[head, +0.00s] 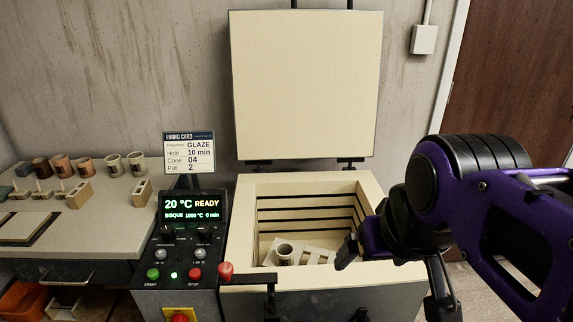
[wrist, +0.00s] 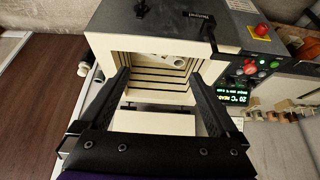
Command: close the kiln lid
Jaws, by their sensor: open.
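The kiln lid (head: 307,85) is a square cream slab standing upright, raised behind the kiln (head: 240,210). The kiln's chamber is open at the top. Inside it, a small cup (head: 285,252) stands on a pale slotted shelf (head: 318,257). My gripper (head: 394,275) is over the kiln's front right corner, below and in front of the lid. In the wrist view my gripper (wrist: 158,78) has its fingers spread with nothing between them. The open chamber shows beyond them, and part of the lid (wrist: 155,122) shows lower down.
A control panel (head: 190,235) with a red knob (head: 226,269) is left of the chamber. A firing card (head: 189,150) stands behind it. A bench (head: 100,225) with several cups is further left. A brown door (head: 510,75) is at the right.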

